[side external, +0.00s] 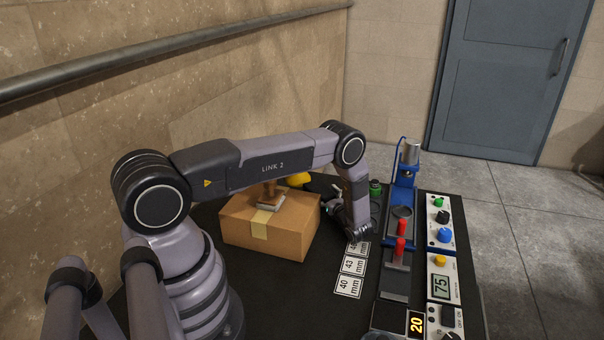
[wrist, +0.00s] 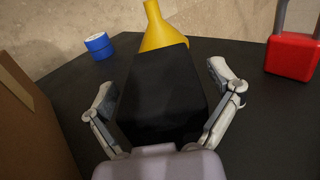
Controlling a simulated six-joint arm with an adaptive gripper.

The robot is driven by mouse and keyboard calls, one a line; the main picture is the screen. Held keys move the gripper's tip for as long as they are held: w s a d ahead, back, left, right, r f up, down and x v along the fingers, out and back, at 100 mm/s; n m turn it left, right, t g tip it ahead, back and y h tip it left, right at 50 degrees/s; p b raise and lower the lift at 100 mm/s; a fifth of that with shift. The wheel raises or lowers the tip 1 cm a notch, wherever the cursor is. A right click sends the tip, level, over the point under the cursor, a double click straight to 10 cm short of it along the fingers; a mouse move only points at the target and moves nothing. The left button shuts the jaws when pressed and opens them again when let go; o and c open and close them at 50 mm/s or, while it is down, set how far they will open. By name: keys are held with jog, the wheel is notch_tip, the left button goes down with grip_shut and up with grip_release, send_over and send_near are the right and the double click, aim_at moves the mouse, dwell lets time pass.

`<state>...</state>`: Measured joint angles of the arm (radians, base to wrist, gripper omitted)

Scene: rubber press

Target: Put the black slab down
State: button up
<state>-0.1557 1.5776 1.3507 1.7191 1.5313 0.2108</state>
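The black slab (wrist: 160,90) fills the middle of the wrist view, between the two fingers of my gripper (wrist: 163,88). The fingers are set wide apart, one along each side of the slab. Dark slab against dark table makes it unclear whether the pads touch it or a thin gap remains. Its underside is hidden, so I cannot tell whether it rests on the table. In the side external view my gripper (side external: 335,205) is low, just right of the cardboard box, partly behind my arm, and I cannot make out the slab there.
The cardboard box (side external: 270,228) stands left of my gripper. Number cards (side external: 353,265) and a blue press (side external: 403,185) stand to the right.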

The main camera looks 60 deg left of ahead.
aim_at(326, 195)
jog(key=shift+o, duration=0.3)
jog(key=shift+r, duration=0.2)
jog(key=d, duration=0.1)
jog(key=d+r, duration=0.1)
jog(key=d, duration=0.1)
jog(key=shift+n+g, duration=0.3)
jog(key=shift+n, duration=0.2)
notch_tip(326, 195, up, 8)
jog(key=shift+r, duration=0.1)
jog(key=s+d+r+n+g+h, duration=0.1)
jog(key=s+d+r+n+h, duration=0.15)
jog(key=r, duration=0.45)
jog(key=s+d+r+n+g+h, duration=0.1)
jog(key=s+r+n+h, duration=0.1)
jog(key=s+r+n, duration=0.3)
jog(key=s+d+r+n+g+h, duration=0.1)
jog(key=d+r+n+h, duration=0.15)
jog(key=r, duration=0.55)
jog(key=s+d+r+n+t+h, duration=0.3)
jog(key=s+d+r+t+h, duration=0.1)
jog(key=s+d, duration=0.4)
jog(key=s+d+r+n+t+h, duration=0.4)
jog(key=s+d+h, duration=0.3)
jog(key=s, duration=0.5)
jog(key=shift+s+d+r+t, duration=0.25)
jog(key=shift+d+r+t, duration=0.35)
jog(key=shift+d+r, duration=0.45)
